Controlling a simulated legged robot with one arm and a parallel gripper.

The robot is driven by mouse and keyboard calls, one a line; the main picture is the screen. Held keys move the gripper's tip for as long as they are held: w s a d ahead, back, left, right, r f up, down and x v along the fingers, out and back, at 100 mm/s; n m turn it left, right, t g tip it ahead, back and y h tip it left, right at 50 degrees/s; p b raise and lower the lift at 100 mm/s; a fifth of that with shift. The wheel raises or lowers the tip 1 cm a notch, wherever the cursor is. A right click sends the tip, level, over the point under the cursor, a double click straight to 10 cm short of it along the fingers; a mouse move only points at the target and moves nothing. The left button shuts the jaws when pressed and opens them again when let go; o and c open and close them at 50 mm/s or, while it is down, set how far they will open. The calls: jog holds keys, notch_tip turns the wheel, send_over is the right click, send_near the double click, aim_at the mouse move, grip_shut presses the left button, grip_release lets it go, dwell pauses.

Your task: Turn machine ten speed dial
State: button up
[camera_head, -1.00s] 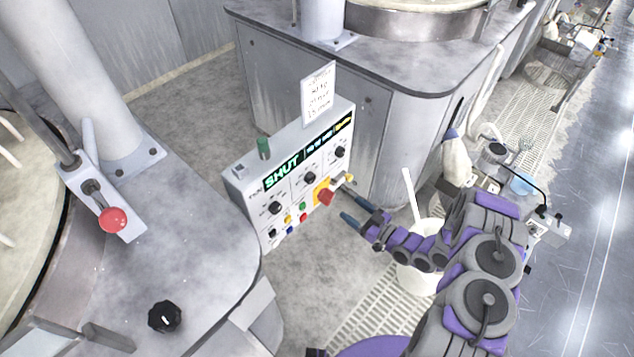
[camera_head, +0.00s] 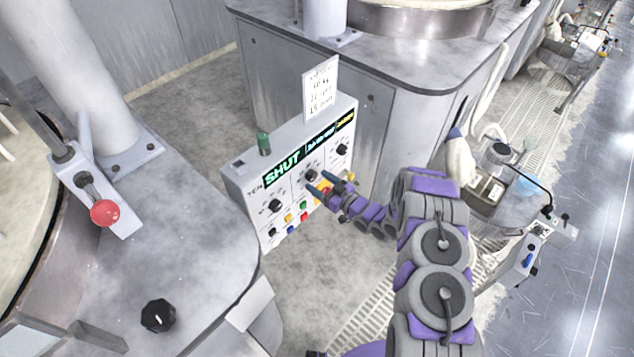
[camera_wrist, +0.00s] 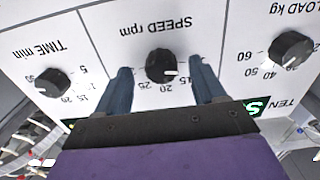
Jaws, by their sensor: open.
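The machine ten control panel (camera_head: 292,218) is a white box with a lit "SHUT" display and the word "TEN". Its black speed dial (camera_wrist: 161,66), under "SPEED rpm", has a white pointer mark and sits between my fingertips in the wrist view. The dial also shows in the head view (camera_head: 311,175), just above my fingers. My gripper (camera_wrist: 160,78) is open, with one blue finger on each side of the dial; contact cannot be made out. It also shows at the panel face in the head view (camera_head: 328,184).
The time dial (camera_wrist: 53,82) and load dial (camera_wrist: 291,49) flank the speed dial. Coloured buttons (camera_head: 290,218) and a partly hidden yellow-backed red knob lie below. A green knob (camera_head: 263,143) and paper sign (camera_head: 320,88) stand on top. A red-knobbed lever (camera_head: 104,213) is at left.

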jog(key=shift+x, duration=0.9)
jog(key=c, duration=1.1)
